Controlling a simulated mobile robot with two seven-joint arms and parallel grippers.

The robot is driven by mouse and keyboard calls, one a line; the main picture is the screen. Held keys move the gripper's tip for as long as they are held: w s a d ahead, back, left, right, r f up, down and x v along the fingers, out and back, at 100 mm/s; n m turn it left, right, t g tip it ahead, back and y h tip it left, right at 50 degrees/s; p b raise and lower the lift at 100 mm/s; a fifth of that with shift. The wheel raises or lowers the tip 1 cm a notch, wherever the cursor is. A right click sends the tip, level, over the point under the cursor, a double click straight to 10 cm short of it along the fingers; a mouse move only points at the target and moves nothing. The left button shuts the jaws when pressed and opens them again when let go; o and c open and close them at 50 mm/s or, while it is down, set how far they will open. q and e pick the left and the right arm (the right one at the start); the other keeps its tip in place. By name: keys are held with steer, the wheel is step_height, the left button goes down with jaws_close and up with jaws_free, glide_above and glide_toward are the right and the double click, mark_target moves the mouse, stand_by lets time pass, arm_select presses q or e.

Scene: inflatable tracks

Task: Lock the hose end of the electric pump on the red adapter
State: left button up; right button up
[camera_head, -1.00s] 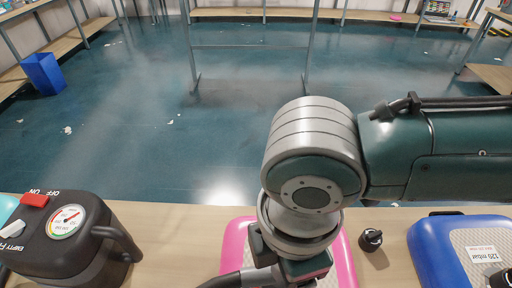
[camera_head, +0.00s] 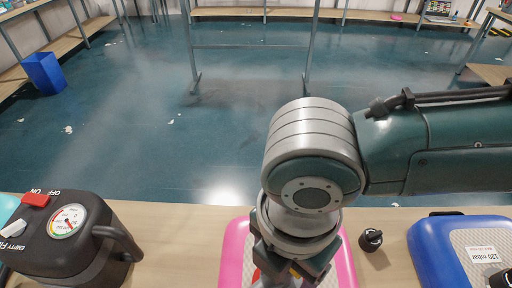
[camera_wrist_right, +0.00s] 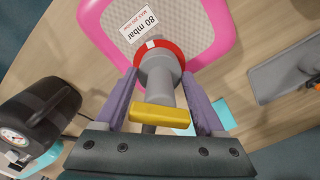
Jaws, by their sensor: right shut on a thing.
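The pink track (camera_head: 233,255) lies on the table, and its corner with an "80 mbar" label shows in the right wrist view (camera_wrist_right: 95,18). The red adapter (camera_wrist_right: 176,50) is a ring on that track. The grey hose end (camera_wrist_right: 158,75) with a yellow part (camera_wrist_right: 160,116) meets the ring; whether it is locked I cannot tell. My right gripper (camera_wrist_right: 157,88) is shut on the hose end, its purple fingers on either side. It also shows over the pink track in the head view (camera_head: 290,272). The electric pump (camera_head: 75,240), dark with a gauge, stands at left. My left gripper is out of view.
A blue track (camera_head: 425,250) labelled 120 mbar lies at right. A small black cap (camera_head: 370,239) stands between the tracks. A dark grey flat object (camera_wrist_right: 285,70) lies at right in the wrist view. Bare table (camera_head: 185,250) separates pump and pink track.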

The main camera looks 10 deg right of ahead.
steer(key=n, duration=0.3)
steer(key=shift+n, duration=0.3)
steer(key=o, duration=1.4)
step_height(320, 180, up, 10)
steer(key=shift+a, duration=0.1)
